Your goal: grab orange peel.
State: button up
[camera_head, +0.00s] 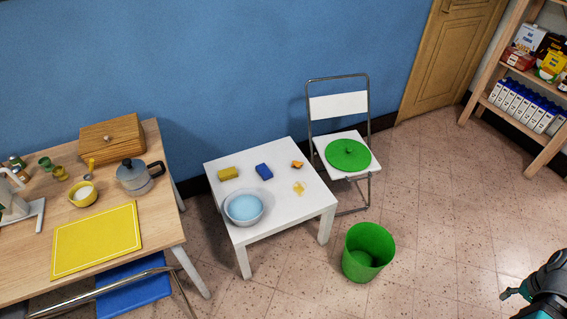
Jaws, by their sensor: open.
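A small orange piece, which looks like the orange peel (297,164), lies on the white table (306,207) near its back right edge. A yellowish stain (299,188) is on the tabletop in front of it. My gripper (508,295) shows at the lower right edge of the head view, partly cut off. It is open, with nothing seen in it. It is well away from the peel, to the right and over the floor.
A yellow sponge (228,174), a blue sponge (264,171) and a bowl of blue water (244,208) share the white table. A green bin (367,251) stands on the floor at its right. A chair (339,105) holds a green lid (348,155). Open floor lies right of the bin.

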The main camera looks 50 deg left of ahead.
aim_at(296, 164)
jog(key=u, duration=0.25)
jog(key=i, duration=0.6)
jog(key=u, duration=1)
jog(key=i, duration=0.8)
jog(key=u, duration=0.45)
jog(key=k, duration=0.9)
jog(key=u, duration=0.15)
jog(key=i, duration=0.4)
jog(key=z, duration=0.05)
